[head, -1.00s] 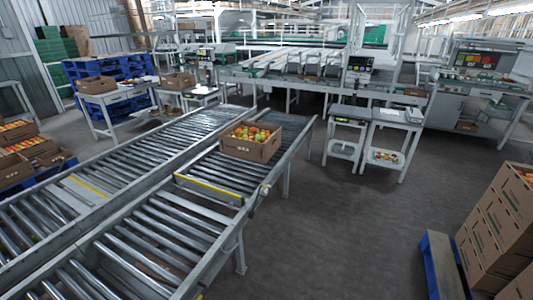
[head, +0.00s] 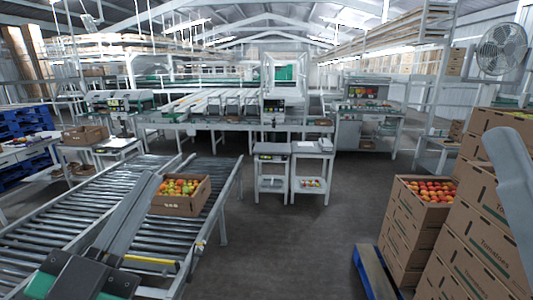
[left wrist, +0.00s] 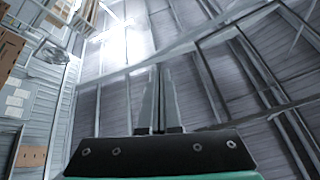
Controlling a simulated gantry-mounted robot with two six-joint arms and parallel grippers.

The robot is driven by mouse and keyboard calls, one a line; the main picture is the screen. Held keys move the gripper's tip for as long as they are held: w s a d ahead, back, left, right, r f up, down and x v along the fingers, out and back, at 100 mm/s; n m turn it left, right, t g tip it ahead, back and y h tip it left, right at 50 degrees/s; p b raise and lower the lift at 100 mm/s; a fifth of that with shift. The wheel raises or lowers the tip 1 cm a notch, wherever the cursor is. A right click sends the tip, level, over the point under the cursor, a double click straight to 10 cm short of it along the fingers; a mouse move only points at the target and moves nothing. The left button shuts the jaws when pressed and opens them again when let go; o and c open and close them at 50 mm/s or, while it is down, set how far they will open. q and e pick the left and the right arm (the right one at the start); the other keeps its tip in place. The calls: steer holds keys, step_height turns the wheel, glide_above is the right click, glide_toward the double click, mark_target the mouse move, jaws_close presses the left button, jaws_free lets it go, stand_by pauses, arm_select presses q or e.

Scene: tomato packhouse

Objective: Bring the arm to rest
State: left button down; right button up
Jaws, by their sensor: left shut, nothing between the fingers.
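My left gripper (head: 150,180) reaches in from the lower left of the head view, its grey fingers pointing up and away above the roller conveyor. In the left wrist view its two fingers (left wrist: 158,68) lie together, shut and empty, against the roof and wall of the hall. Part of my right arm (head: 514,185), pale grey and rounded at the top, shows at the right edge of the head view. I cannot make out its jaws.
A carton of tomatoes (head: 182,195) stands on the roller conveyor (head: 215,190). Stacked cartons (head: 478,215) are at the right, near a blue pallet (head: 372,272). Two small tables (head: 312,148) stand mid-hall. The grey floor (head: 285,245) between conveyor and stack is clear.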

arm_select(q)
steer(key=s+a+r+n+t+y, duration=0.3)
steer(key=s+r+n+t+y, duration=0.1)
steer(key=s+r+n, duration=0.6)
step_height(320, 180, up, 37)
steer(key=m+h+p, duration=0.1)
steer(key=m+p, duration=0.1)
steer(key=p, duration=3.6)
step_height(320, 180, down, 61)
steer(key=b, duration=6)
steer(key=shift+b, duration=0.4)
steer(key=shift+s+d+f, duration=0.1)
steer(key=shift+d, duration=0.05)
